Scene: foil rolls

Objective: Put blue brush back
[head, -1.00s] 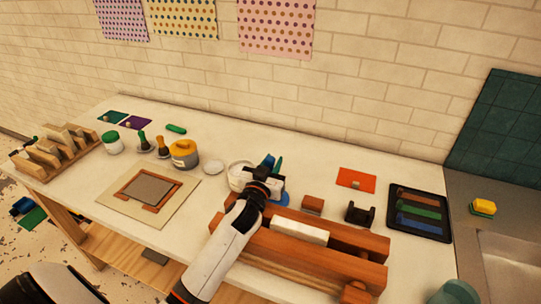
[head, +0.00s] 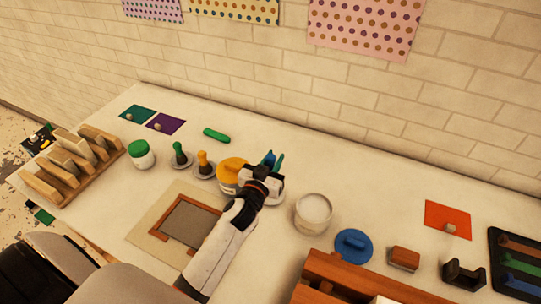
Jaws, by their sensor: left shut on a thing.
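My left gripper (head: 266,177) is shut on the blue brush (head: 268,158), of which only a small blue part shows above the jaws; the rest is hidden. The gripper is over the table, just right of the yellow-lidded jar (head: 230,178). A white saucer (head: 275,200) is partly hidden behind the gripper; I cannot tell whether the brush touches it. A green brush (head: 179,152) and an orange brush (head: 203,160) stand upright on their own saucers to the left. My right gripper is not in view.
An open white jar (head: 313,213) stands right of the gripper, with a blue lid (head: 352,245) beyond it. A wooden press (head: 345,283) is at lower right. A framed screen (head: 187,226) lies left of my arm. A green-lidded jar (head: 141,154) stands farther left.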

